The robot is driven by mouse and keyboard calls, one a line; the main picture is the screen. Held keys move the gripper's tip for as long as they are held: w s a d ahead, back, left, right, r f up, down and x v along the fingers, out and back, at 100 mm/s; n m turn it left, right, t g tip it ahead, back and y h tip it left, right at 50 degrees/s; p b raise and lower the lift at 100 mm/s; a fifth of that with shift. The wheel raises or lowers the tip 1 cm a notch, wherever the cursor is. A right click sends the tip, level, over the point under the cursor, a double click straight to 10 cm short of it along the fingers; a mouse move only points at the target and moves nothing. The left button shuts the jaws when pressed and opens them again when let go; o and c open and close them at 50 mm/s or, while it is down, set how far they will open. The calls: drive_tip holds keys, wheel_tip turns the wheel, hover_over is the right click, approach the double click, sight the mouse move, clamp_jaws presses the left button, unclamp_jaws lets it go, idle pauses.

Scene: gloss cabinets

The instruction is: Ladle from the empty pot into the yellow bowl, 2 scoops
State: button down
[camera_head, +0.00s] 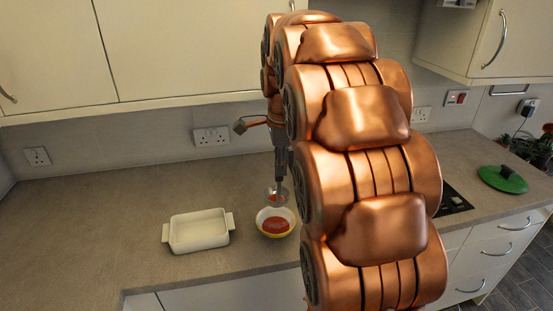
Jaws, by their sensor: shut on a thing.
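The yellow bowl (276,237) stands on the counter left of my arm, with red contents inside. My gripper (281,173) points down behind the bowl and is shut on the ladle (270,197). The ladle's head hangs just above the far rim of the bowl, and some red shows in it. I cannot tell whether it touches the bowl. Most of the handle is hidden by the gripper. No pot shows; my arm covers much of the counter on the right.
A white rectangular dish (198,246) with two handles stands left of the bowl. A green lid (503,179) lies on the right counter, beyond a black hob edge (455,198). Wall cabinets (150,45) hang above. The left counter is clear.

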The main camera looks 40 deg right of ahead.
drive_tip(key=shift+d+f, duration=0.1)
drive_tip(key=shift+f, duration=0.95)
drive_tip(key=s+d+f+t+y+b, duration=0.2)
drive_tip(key=s+d+f+t+y, duration=0.1)
drive_tip(key=d+f+y, duration=0.3)
drive_tip(key=s+d+f+t+y+b, duration=0.1)
drive_tip(key=s+d+f+t+y, duration=0.2)
drive_tip(key=d+f+y, duration=0.3)
drive_tip(key=shift+s+d+m+t+y+b, duration=0.2)
drive_tip(key=shift+m+t+y+b, duration=0.2)
drive_tip(key=shift+t+y, duration=0.15)
idle(0.8)
drive_tip(key=shift+r+p, duration=0.2)
drive_tip(key=shift+p, duration=0.1)
idle(1.0)
